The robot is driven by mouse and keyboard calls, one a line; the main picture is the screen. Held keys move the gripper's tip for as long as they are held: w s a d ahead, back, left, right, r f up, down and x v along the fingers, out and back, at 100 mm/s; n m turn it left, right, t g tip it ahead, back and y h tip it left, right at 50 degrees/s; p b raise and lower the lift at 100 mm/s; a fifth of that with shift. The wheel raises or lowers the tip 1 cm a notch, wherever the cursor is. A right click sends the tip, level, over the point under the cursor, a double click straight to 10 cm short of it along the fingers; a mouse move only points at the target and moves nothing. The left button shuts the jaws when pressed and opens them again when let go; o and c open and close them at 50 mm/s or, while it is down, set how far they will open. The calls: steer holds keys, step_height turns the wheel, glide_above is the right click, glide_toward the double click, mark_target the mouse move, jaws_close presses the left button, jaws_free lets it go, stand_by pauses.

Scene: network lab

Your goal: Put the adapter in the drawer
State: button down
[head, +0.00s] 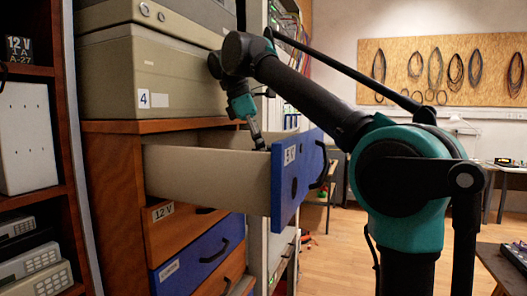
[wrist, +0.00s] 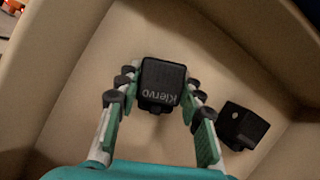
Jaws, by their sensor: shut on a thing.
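The adapter (wrist: 162,82) is a black block with "Klervo" lettering. In the wrist view it sits between the fingers of my gripper (wrist: 159,79), which is shut on it. The drawer (head: 205,180) is pulled open, with beige sides and a blue front. In the head view my gripper (head: 260,143) points down into the drawer near its front panel, and the adapter is mostly hidden there. In the wrist view the beige drawer floor (wrist: 75,85) lies behind the adapter. I cannot tell whether the adapter touches the floor.
A second black block (wrist: 242,125) lies in the drawer, right of my gripper. Grey equipment cases (head: 150,75) stand on the cabinet above the open drawer. A shelf (head: 35,200) stands at left.

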steer(key=shift+f, duration=0.55)
steer(key=c, duration=0.9)
jaws_free()
